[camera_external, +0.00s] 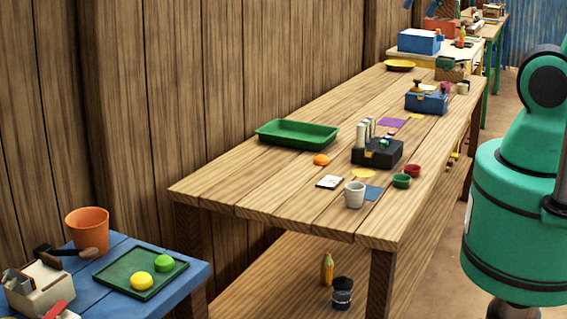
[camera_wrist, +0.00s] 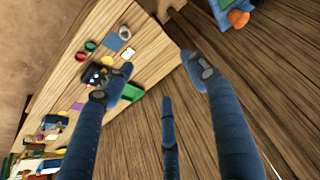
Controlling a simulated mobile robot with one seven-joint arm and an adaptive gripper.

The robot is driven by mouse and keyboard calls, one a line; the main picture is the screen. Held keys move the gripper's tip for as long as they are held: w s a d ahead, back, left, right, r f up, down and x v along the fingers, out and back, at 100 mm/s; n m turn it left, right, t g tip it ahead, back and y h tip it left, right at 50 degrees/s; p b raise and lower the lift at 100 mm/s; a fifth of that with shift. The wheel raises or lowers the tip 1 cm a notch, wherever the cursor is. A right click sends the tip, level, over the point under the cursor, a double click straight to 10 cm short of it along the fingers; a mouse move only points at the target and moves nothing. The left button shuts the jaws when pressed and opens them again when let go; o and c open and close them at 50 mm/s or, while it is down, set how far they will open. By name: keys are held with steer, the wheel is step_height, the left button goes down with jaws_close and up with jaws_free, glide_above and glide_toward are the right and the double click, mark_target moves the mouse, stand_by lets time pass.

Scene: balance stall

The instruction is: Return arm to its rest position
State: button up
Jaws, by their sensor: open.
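My gripper (camera_wrist: 160,76) shows in the wrist view with its dark blue fingers spread apart and nothing between them. Beyond the fingers are the wooden plank wall and, to the left, the tilted-looking wooden table. In the external view my green arm (camera_external: 520,220) stands at the right edge, beside the long wooden table (camera_external: 235,188). My gripper is outside that view. The fingers hide part of the table in the wrist view.
The table holds a green tray (camera_external: 297,134), a black box (camera_external: 377,153), a white cup (camera_external: 354,195) and a blue box (camera_external: 426,103). A blue table (camera_external: 188,284) at lower left bears an orange pot (camera_external: 88,230). The wooden wall (camera_external: 230,70) runs behind.

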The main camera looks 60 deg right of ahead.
step_height(320, 180, down, 8)
steer(key=b, duration=0.8)
